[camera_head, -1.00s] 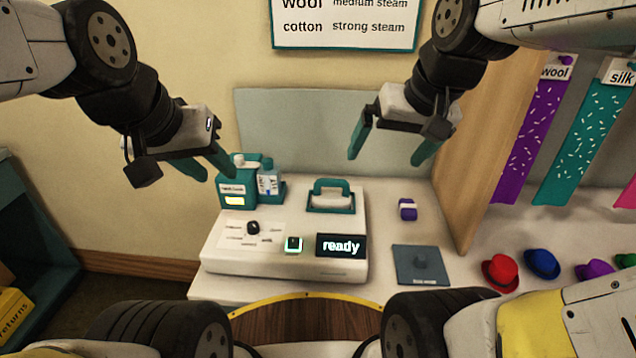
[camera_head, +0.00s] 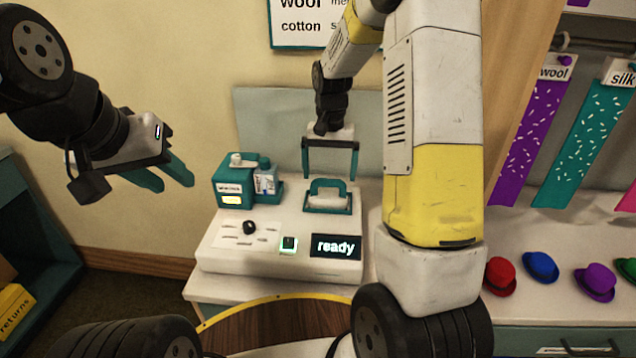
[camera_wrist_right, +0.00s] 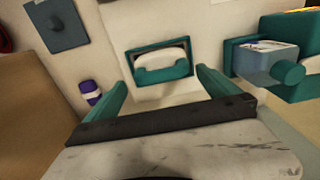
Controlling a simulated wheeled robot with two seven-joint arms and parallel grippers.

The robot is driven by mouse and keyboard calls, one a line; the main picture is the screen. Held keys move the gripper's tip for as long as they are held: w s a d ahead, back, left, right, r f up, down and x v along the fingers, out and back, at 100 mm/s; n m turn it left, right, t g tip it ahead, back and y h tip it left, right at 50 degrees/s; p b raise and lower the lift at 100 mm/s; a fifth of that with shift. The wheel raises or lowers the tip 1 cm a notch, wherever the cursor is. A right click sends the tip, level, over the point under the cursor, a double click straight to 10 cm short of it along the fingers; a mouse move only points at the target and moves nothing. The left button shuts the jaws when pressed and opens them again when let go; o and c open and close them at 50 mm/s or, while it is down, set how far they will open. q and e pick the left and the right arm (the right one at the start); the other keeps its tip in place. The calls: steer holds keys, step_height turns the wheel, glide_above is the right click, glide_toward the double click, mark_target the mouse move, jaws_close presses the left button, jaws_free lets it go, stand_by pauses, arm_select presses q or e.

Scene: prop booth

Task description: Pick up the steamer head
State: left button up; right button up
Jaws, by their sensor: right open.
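The steamer head (camera_head: 326,198) has a teal handle over a pale body. It sits in a teal-rimmed cradle on the white steamer unit (camera_head: 225,262), whose display reads "ready". My right gripper (camera_head: 330,175) is open and empty, above and slightly behind the steamer head. In the right wrist view the steamer head (camera_wrist_right: 162,66) lies ahead, between and beyond the two teal fingers (camera_wrist_right: 165,85). My left gripper (camera_head: 175,178) hangs at the left, apart from everything; its fingers show from the side.
A teal water container (camera_head: 232,190) and a small bottle (camera_head: 266,182) stand left of the steamer head. In the right wrist view are a purple-and-white item (camera_wrist_right: 91,92) and a blue-grey plate (camera_wrist_right: 62,28). Several coloured hats, including a red one (camera_head: 500,276), sit at the right.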

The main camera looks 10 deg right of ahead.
mark_target(329, 179)
step_height(329, 179, down, 6)
steer(key=shift+w+r, duration=0.1)
steer(key=shift+r, duration=0.1)
steer(key=shift+r, duration=0.1)
steer(key=c, duration=1.6)
